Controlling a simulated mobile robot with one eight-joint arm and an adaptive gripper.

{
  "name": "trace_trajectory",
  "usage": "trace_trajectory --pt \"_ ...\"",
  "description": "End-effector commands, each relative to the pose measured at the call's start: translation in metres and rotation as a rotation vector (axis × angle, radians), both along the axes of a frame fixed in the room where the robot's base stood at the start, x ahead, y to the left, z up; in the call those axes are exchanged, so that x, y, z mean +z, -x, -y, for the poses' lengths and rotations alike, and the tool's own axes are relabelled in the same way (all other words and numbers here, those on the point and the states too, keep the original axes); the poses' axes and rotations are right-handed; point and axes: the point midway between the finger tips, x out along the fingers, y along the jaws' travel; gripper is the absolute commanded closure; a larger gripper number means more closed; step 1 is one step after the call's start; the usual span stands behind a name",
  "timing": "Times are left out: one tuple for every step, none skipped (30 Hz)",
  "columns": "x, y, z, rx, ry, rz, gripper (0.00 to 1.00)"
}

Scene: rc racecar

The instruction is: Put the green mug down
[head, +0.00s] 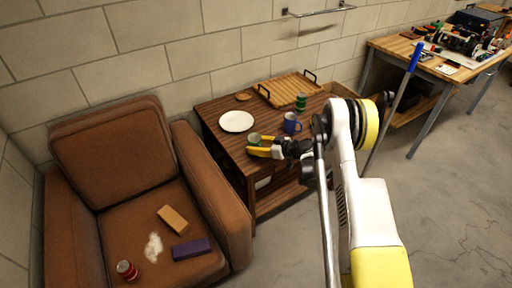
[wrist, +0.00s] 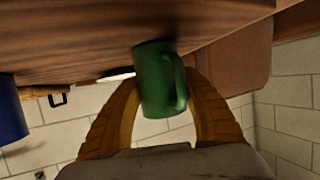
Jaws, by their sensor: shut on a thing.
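The green mug (head: 254,139) is at the front left part of the brown wooden side table (head: 222,115) in the head view. In the wrist view, the green mug (wrist: 158,80) sits between the two yellow fingers of my gripper (wrist: 165,105), its handle facing the camera's right. My gripper (head: 264,147) is shut on the mug. The wrist view looks upside down, with the wooden tabletop (wrist: 100,35) along the top. The mug's base is close to the tabletop; I cannot tell whether it touches.
A blue mug (head: 291,123) stands right of the green mug, with a green can (head: 301,102) behind it. A white plate (head: 236,121) and a wooden tray (head: 292,90) are farther back. A brown armchair (head: 225,205) stands left of the table.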

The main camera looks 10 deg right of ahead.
Motion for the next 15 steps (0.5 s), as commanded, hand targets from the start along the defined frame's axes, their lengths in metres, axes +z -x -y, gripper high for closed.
trace_trajectory --pt "0.0014 0.0000 0.0001 0.000 0.000 0.000 0.90" --pt "0.0014 0.0000 0.0001 0.000 0.000 0.000 0.90" --pt "0.0012 0.0000 0.0001 0.000 0.000 0.000 0.90" --pt "0.0006 0.0000 0.0001 0.000 0.000 0.000 0.90" --pt "-0.0003 0.0000 0.0002 0.000 0.000 0.000 0.90" --pt "-0.0015 0.0000 0.0001 0.000 0.000 0.000 0.90" --pt "-0.0017 0.0000 0.0002 0.000 0.000 0.000 0.45" --pt "-0.0014 0.0001 0.0002 0.000 0.000 0.000 0.36" --pt "-0.0014 0.0001 0.0002 0.000 0.000 0.000 0.30" --pt "-0.0014 0.0001 0.0002 0.000 0.000 0.000 0.30" --pt "-0.0014 0.0001 0.0002 0.000 0.000 0.000 0.30" --pt "-0.0014 0.0001 0.0002 0.000 0.000 0.000 0.30" --pt "-0.0014 0.0001 0.0002 0.000 0.000 0.000 0.30" --pt "-0.0014 0.0001 0.0002 0.000 0.000 0.000 0.30" --pt "-0.0014 0.0001 0.0002 0.000 0.000 0.000 0.30"
